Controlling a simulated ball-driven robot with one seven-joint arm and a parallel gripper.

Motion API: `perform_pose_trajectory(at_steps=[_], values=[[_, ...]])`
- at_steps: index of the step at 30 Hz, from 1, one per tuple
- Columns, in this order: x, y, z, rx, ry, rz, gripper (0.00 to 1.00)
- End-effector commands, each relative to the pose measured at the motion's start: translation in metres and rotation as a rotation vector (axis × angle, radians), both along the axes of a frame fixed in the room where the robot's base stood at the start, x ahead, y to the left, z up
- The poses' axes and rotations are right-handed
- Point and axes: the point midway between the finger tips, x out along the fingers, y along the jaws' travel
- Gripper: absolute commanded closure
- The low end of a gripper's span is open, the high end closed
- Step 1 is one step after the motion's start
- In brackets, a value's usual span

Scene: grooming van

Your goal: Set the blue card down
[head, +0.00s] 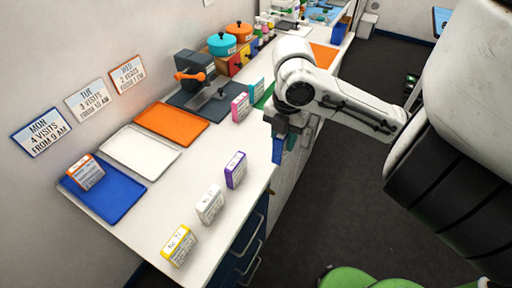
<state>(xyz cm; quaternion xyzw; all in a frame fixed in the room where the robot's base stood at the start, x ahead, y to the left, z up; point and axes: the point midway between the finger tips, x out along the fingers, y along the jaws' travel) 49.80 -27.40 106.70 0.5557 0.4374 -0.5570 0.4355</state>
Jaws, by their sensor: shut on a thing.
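My gripper (284,134) is shut on the blue card (278,151), which hangs below it at the counter's front edge. I cannot tell how far the card is above the counter (205,235). The blue tray (122,204) lies at the left end under the MON sign, with an orange-edged card (86,172) on it. The white tray (140,151) and the orange tray (172,122) lie beyond it, under the TUE and WED signs, and look empty.
Yellow (179,245), white (210,205) and purple (235,170) cards stand along the front edge. Pink (240,107) and teal (255,90) cards stand farther back. A dark machine with an orange handle (190,76) stands behind the orange tray. Drawers are below the counter.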

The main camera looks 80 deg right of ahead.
Motion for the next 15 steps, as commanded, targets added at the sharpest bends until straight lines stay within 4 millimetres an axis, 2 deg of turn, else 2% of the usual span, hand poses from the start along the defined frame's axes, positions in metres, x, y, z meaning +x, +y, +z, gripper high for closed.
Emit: perform_pose_trajectory(at_steps=[1,9,15], values=[[0.002,-0.002,-0.009,-0.005,0.000,0.002,0.99],[0.012,-0.007,-0.011,-0.007,-0.002,0.008,0.99],[0.043,-0.035,-0.022,0.002,-0.003,0.003,0.99]])
